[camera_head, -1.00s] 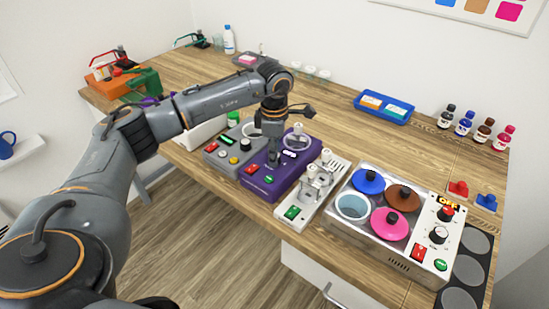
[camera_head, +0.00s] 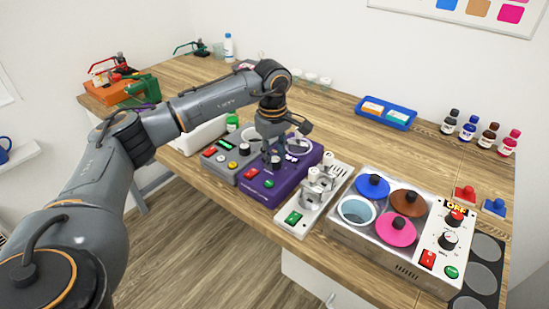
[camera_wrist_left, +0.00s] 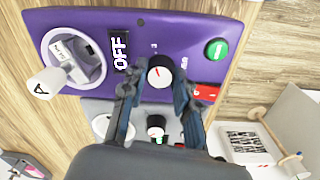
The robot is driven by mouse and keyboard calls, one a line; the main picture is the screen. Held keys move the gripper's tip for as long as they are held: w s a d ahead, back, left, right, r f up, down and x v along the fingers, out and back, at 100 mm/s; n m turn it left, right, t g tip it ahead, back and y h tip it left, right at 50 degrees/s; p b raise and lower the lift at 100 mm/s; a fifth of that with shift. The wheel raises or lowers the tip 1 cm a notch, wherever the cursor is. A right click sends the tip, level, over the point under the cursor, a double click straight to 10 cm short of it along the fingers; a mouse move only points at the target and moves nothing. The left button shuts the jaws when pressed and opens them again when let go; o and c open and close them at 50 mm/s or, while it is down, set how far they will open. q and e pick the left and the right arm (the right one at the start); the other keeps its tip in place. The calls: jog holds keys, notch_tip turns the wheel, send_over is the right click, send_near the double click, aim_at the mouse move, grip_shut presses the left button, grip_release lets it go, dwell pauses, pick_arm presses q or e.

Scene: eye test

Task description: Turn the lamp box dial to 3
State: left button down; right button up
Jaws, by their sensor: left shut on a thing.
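The purple box (camera_head: 312,162) stands near the table's front edge, with a display, a red switch and a green button. I take it for the lamp box, but no name on it is readable. In the left wrist view its display (camera_wrist_left: 120,50) reads OFF. Its dial (camera_wrist_left: 160,71) is round and black-rimmed, with a white face and a red mark; a small 3 is printed beyond it, and I cannot read the setting exactly. My left gripper (camera_head: 274,160) points down over the box, its fingers (camera_wrist_left: 154,92) shut on the dial's sides. My right gripper is not in view.
A grey box (camera_head: 226,153) stands close on the left. A white device with metal posts (camera_head: 298,222) is close on the right, then a steel unit with coloured lids (camera_head: 345,240). A white cylinder marked A (camera_wrist_left: 45,85) sticks up from the purple box's round recess.

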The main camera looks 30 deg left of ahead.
pick_arm(q)
jog(key=shift+r, duration=0.1)
dwell(0.3)
jog(key=c, duration=1)
grip_release()
notch_tip(320, 180, up, 12)
jog(key=shift+s, duration=0.2)
jog(key=shift+a, duration=0.1)
